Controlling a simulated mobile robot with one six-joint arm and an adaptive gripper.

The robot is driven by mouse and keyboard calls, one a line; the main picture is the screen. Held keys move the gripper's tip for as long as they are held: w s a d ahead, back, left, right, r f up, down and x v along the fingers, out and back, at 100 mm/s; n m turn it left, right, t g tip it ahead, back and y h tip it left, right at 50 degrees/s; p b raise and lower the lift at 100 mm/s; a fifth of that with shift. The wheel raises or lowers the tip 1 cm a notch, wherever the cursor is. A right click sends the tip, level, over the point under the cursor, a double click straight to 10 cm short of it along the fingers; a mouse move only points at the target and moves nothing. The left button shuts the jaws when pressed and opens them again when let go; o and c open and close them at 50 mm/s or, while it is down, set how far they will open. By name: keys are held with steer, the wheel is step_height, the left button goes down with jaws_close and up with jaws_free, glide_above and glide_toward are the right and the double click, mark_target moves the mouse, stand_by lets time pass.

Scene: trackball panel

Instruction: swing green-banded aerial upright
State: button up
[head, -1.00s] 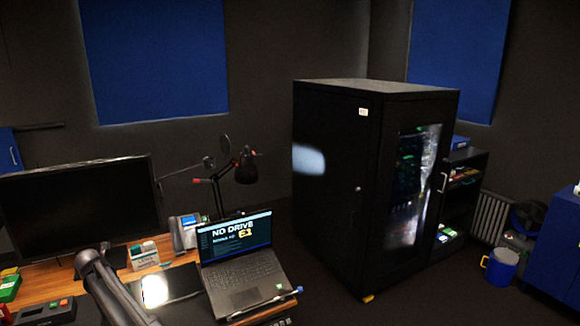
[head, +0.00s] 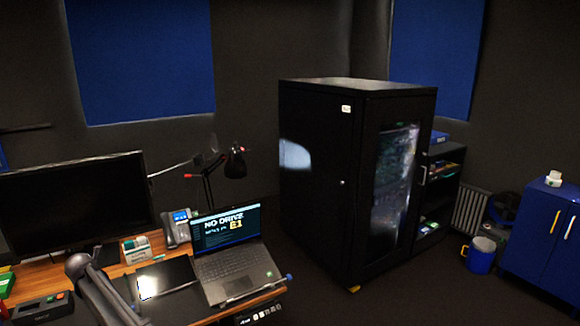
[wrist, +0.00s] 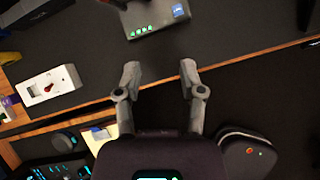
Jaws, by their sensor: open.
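I cannot make out a green-banded aerial in either view. In the wrist view, a grey box (wrist: 157,20) with a row of small green lights and a blue label lies at the top on the dark surface, partly cut off by the frame edge. Small dark and reddish parts beside its top left are too cropped to tell. My gripper (wrist: 160,68) is open, its two fingers apart with nothing between them. In the picture its fingertips are below the grey box and apart from it.
A white box with a red knob (wrist: 48,86) lies left of my gripper. A rounded dark device (wrist: 247,152) is at lower right. In the head view, a laptop (head: 235,258), monitor (head: 75,208) and desk phone (head: 178,229) crowd the desk. A black cabinet (head: 320,190) stands beyond.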

steer(key=w+d+f+m+g+h+b, duration=0.15)
steer(key=d+m, duration=0.35)
steer(key=d, duration=0.7)
steer(key=w+d+f+m, duration=0.1)
steer(key=w+d+m, duration=0.25)
steer(key=d, duration=0.95)
steer(key=w+d+f+m+h+b, duration=0.15)
steer(key=d+m, duration=0.45)
steer(key=d, duration=0.6)
steer(key=s+d+f+m+g, duration=0.15)
steer(key=d+m, duration=0.35)
steer(key=d, duration=0.7)
steer(key=s+d+f+m, duration=0.1)
steer(key=s+d+m, duration=0.3)
steer(key=d, duration=0.7)
steer(key=s+d+f+m+g+b, duration=0.1)
steer(key=s+d+m, duration=0.7)
steer(key=d, duration=0.3)
steer(key=s+d+f+m+g+b, duration=0.1)
steer(key=s+d+m+b, duration=0.1)
steer(key=s+d+m, duration=0.5)
steer(key=d+m, duration=0.1)
steer(key=d, duration=0.4)
steer(key=shift+s+d+g, duration=0.25)
steer(key=shift+s+g, duration=0.15)
